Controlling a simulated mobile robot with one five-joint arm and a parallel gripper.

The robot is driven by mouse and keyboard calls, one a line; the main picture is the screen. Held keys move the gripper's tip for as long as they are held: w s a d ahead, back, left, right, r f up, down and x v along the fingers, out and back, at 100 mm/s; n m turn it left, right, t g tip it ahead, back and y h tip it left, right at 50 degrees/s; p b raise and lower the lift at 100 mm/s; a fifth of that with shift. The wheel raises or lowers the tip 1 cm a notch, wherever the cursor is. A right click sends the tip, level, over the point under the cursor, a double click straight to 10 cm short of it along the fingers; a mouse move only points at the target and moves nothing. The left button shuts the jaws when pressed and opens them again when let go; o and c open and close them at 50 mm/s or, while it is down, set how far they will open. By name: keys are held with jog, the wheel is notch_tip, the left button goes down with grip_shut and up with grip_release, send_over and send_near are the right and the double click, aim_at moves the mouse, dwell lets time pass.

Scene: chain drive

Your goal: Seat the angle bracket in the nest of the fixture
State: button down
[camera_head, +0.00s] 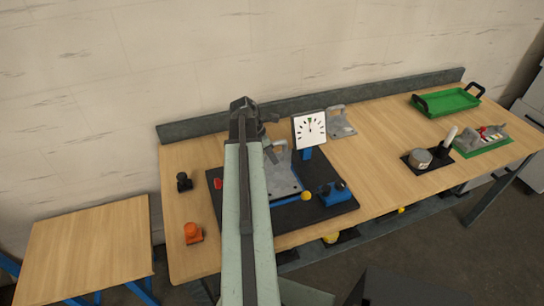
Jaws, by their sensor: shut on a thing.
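The fixture seems to be the assembly on a dark base plate (330,209) on the bench. It carries a grey metal plate (286,186) with an upright part, a blue block (335,194), a yellow knob (306,195) and a red part (218,184). A white dial (309,129) stands at its back edge. I cannot make out the nest or tell which grey piece is the angle bracket.
A green tray (446,103) lies at the back right. A grey round part (420,158) sits on a dark pad, beside a green mat (482,147) with a grey device. Orange (192,233) and black (184,182) items stand at the left. Bare bench lies right of the fixture.

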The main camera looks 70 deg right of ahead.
jog(key=shift+f+b, duration=1.05)
jog(key=shift+f, duration=0.05)
jog(key=c, duration=1.2)
grip_release()
jog(key=p+v, duration=0.7)
jog(key=shift+s+r, duration=0.1)
jog(key=shift+r, duration=0.1)
jog(key=shift+w+a+r, duration=0.1)
jog(key=shift+w+r, duration=0.15)
jog(key=shift+r, duration=0.1)
jog(key=shift+f, duration=0.1)
